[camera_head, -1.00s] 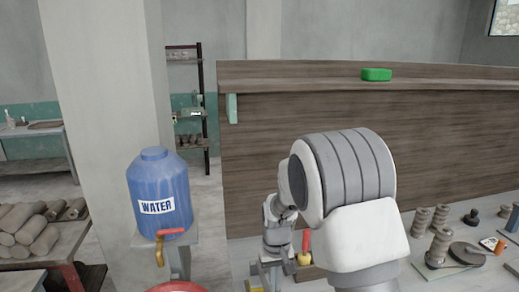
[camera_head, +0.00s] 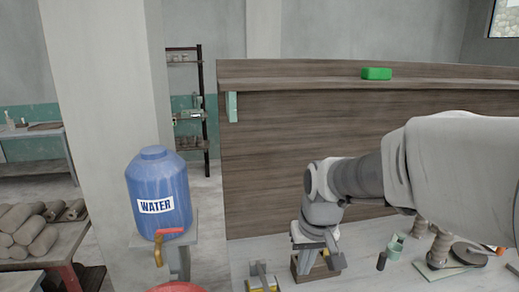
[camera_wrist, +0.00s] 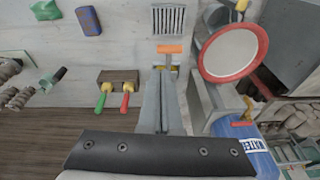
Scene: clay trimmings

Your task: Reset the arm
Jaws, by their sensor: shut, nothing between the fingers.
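My gripper (camera_head: 332,258) hangs above the work table in the head view, in front of the wooden partition and by a small wooden holder (camera_head: 303,268). In the wrist view my gripper (camera_wrist: 161,76) shows its two fingers together with nothing held. The holder (camera_wrist: 118,76), with a green-handled and a red-handled tool in it, lies to the left of the fingers there, apart from them. My arm comes in from the right of the head view and covers part of the table.
A green block (camera_head: 377,73) sits on the partition's top ledge (camera_head: 300,73). An orange-and-yellow tool (camera_wrist: 170,52) lies beyond my fingertips.

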